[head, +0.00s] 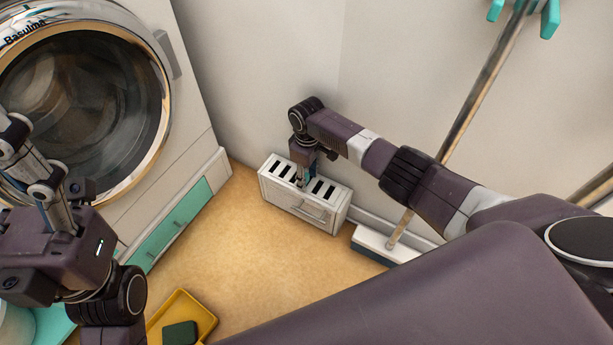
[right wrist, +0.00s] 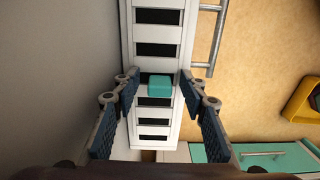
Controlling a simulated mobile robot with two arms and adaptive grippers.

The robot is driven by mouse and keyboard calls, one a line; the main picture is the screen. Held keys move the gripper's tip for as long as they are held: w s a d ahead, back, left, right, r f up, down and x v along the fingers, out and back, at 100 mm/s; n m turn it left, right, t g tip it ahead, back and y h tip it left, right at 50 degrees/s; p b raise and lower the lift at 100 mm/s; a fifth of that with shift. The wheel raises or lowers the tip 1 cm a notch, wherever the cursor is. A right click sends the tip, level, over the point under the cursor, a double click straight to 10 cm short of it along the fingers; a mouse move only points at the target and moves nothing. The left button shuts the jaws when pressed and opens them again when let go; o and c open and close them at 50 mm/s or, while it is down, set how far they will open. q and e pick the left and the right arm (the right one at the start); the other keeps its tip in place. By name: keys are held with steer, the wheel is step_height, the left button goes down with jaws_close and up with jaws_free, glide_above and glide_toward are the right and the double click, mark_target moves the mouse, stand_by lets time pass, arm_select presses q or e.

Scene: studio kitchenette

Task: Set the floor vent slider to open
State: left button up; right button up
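The floor vent (head: 282,202) is a white box with dark slots along its top, low by the wall in the head view. It fills the upper middle of the right wrist view (right wrist: 187,45). A small teal slider knob (right wrist: 160,85) sits on the slotted face, partway along it. My right gripper (head: 302,182) points down over the vent. In the right wrist view, its two fingers are apart, one on each side of the knob, with nothing between the pads; whether they touch the knob is unclear. My left gripper (head: 28,165) is far left, cut by the frame edge.
A metal bar handle (head: 310,212) is on the vent's front. A washing machine (head: 195,100) stands at left above a teal drawer (head: 172,222). A mop (head: 465,115) leans at right, its head (head: 372,241) near the vent. A yellow tray (head: 207,318) lies on the open floor.

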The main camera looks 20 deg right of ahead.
mark_target(307, 176)
steer(key=shift+w, duration=0.1)
steer(key=shift+a+r, duration=0.1)
steer(key=shift+r, duration=3.65)
